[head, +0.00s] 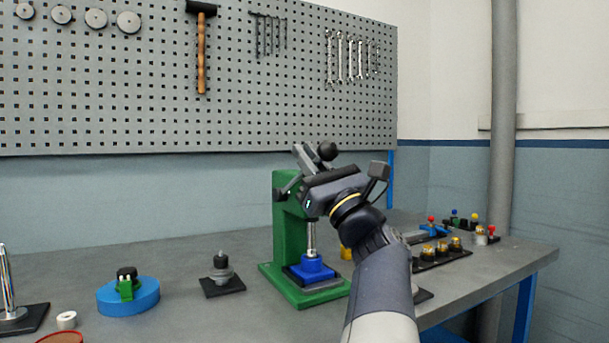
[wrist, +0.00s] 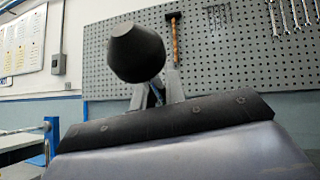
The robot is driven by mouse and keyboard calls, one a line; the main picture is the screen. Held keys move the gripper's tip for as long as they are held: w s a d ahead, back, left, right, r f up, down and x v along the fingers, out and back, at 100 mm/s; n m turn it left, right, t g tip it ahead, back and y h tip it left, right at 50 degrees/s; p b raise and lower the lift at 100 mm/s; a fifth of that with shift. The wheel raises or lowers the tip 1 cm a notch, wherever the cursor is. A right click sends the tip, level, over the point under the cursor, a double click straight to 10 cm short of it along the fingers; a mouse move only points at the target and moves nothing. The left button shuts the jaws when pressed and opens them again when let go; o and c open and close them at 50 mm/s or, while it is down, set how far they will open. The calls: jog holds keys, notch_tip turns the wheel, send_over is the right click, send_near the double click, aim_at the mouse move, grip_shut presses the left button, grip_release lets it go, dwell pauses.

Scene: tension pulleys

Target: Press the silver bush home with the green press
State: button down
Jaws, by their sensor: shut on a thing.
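The green press (head: 288,225) stands on the bench at the picture's middle. Its silver ram (head: 311,236) reaches down to a blue block (head: 311,268) on the press base. I cannot make out the silver bush apart from the ram; it may be hidden at the block. My gripper (head: 314,160) is at the top of the press, shut on the press lever by its black knob (head: 327,151). The knob also shows large in the wrist view (wrist: 138,52), in front of the grey fingers. My arm hides part of the press's right side.
Left of the press are a dark stand with a grey stepped part (head: 221,275), a blue round fixture (head: 128,296) and a small pale ring (head: 66,320). Several small parts in trays (head: 442,254) lie at the right. A pegboard (head: 230,80) with tools hangs behind.

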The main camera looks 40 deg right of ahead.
jog(key=shift+s+f+n+t+y+b, duration=0.2)
jog(key=shift+f+t+b, duration=0.1)
jog(key=shift+f+b, duration=0.4)
jog(key=shift+s+f+n+t+y+b, duration=0.1)
jog(key=shift+s+f+n+t+b, duration=0.2)
jog(key=shift+b, duration=0.55)
jog(key=shift+f, duration=0.1)
jog(key=c, duration=1.5)
grip_release()
jog(key=shift+a, duration=0.2)
jog(key=shift+o, duration=0.2)
jog(key=shift+s+d+f, duration=0.15)
jog(key=shift+s+f, duration=0.05)
jog(key=shift+s, duration=0.15)
jog(key=v, duration=1)
